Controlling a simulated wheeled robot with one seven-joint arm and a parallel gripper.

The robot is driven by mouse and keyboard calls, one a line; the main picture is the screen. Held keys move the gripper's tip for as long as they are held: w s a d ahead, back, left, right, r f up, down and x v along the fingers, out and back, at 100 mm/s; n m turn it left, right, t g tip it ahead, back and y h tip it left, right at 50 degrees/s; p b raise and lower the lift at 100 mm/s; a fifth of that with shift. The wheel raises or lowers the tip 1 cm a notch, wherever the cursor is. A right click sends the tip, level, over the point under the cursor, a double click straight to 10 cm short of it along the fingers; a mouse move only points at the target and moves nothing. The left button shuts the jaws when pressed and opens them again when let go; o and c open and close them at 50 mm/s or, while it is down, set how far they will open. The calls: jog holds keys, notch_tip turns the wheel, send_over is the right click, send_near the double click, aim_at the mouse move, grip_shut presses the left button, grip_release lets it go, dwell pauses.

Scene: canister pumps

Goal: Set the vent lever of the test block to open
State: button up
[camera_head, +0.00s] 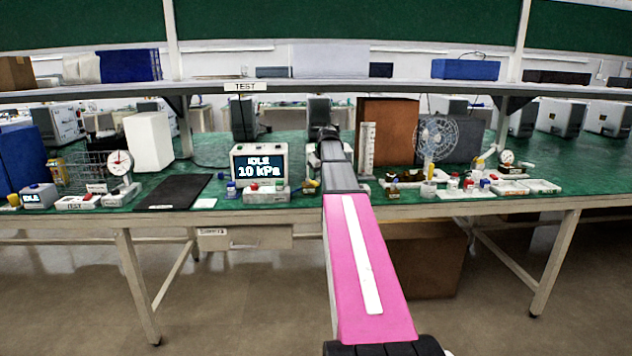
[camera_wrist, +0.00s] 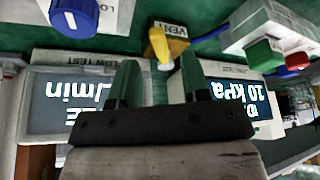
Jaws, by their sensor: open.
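My gripper (camera_wrist: 160,72) is open and empty. Its two dark fingers point toward the block, with the yellow lever showing in the gap between them, just beyond the tips. I cannot tell whether a finger touches the lever. In the head view a small yellow part (camera_head: 311,184) shows beside my arm, to the right of the pressure display; most of the area behind my arm is hidden.
A pressure display (camera_head: 262,165) reads IDLE, 10 kPa. A second display (camera_wrist: 85,100), in L/min, stands on the other side in the wrist view. A blue knob (camera_wrist: 75,15) and a unit with green and red knobs (camera_wrist: 265,52) flank the lever closely.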

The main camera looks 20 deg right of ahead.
aim_at(313, 183)
jog(key=shift+x, duration=1.6)
grip_shut()
